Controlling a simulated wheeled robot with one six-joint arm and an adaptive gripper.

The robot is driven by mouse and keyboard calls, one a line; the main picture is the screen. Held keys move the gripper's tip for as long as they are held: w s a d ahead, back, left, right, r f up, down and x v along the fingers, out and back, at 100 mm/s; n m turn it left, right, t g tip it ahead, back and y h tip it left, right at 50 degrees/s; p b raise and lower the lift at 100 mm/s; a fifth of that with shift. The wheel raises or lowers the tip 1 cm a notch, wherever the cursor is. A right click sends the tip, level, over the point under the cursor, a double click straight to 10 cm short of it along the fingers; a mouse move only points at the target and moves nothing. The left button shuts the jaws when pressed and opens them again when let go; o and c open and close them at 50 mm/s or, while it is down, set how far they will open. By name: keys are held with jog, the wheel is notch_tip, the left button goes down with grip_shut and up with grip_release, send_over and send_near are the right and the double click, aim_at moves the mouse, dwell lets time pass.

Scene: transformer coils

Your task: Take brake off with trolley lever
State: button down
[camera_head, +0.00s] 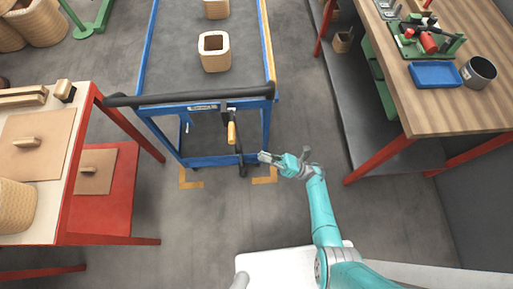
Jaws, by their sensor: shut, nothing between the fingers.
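The blue trolley (205,160) stands ahead of me, with a black push bar (190,94) across its near end. A lever with a yellow grip (231,133) hangs below the bar, near the right side of the trolley's end. A dark rod runs down from the lever area towards the floor. My gripper (264,157) is shut and empty. It is to the lower right of the yellow grip, apart from it, and near the trolley's right front corner in the picture. Whether the brake is on or off cannot be told.
A coil (214,51) sits on the trolley deck. A red-framed table (55,222) stands at the left. A wooden workbench (430,105) with a blue tray (435,75) stands at the right. Yellow corner marks (265,175) are on the floor. The floor between trolley and workbench is clear.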

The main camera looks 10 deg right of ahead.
aim_at(232, 125)
jog(key=w+a+r, duration=0.3)
jog(key=a+r, duration=0.5)
jog(key=shift+w+r, duration=0.15)
jog(key=shift+w, duration=0.05)
jog(key=shift+r, duration=0.15)
